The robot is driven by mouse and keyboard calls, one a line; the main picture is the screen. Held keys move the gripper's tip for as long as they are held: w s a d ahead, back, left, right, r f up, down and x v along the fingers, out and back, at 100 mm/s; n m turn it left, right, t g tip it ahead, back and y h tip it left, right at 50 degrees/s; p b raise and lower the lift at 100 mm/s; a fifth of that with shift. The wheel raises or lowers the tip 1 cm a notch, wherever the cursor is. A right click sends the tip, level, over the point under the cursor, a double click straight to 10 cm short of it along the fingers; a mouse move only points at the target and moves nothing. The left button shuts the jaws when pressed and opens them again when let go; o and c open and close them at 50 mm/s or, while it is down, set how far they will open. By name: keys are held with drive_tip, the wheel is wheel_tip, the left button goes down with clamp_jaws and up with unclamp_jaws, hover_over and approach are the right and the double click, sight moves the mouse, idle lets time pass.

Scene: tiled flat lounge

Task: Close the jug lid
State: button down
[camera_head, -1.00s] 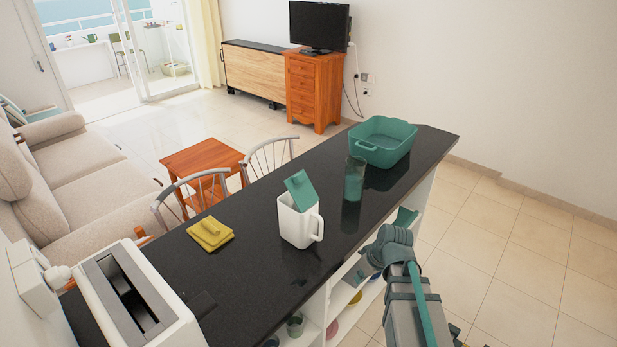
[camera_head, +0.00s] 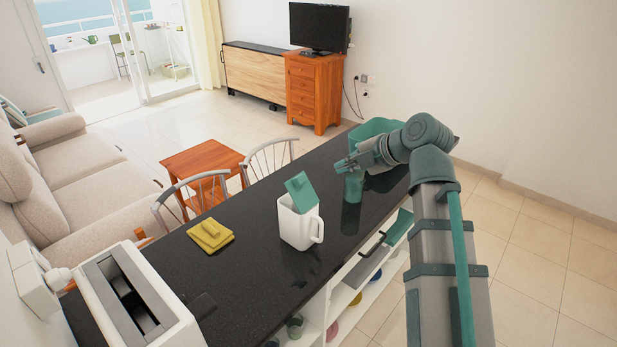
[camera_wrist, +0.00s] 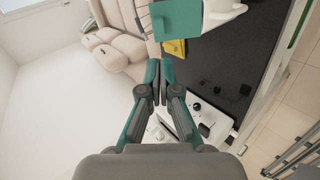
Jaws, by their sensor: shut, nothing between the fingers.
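The white jug (camera_head: 300,226) stands upright on the dark counter, its handle to the right. Its teal lid (camera_head: 301,192) is raised, tilted up above the rim. In the wrist view the lid (camera_wrist: 190,18) shows at the top, just beyond my fingertips, with part of the white jug (camera_wrist: 222,12) to its right. My gripper (camera_head: 338,167) is shut and empty, above the counter, to the right of the lid and a little higher in the head view. It also shows in the wrist view (camera_wrist: 160,66), fingers together and apart from the lid.
A teal glass (camera_head: 353,188) stands on the counter close below my gripper. A teal baking dish (camera_head: 366,132) is behind, partly hidden by my arm. A folded yellow cloth (camera_head: 210,233) and a toaster (camera_head: 128,295) are to the left. The black counter (camera_head: 255,275) before the jug is clear.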

drive_tip(key=n, duration=0.1)
drive_tip(key=p, duration=0.5)
approach(303, 178)
drive_tip(key=x, duration=0.7)
drive_tip(key=shift+s+a+f, duration=0.1)
drive_tip(key=shift+f, duration=0.05)
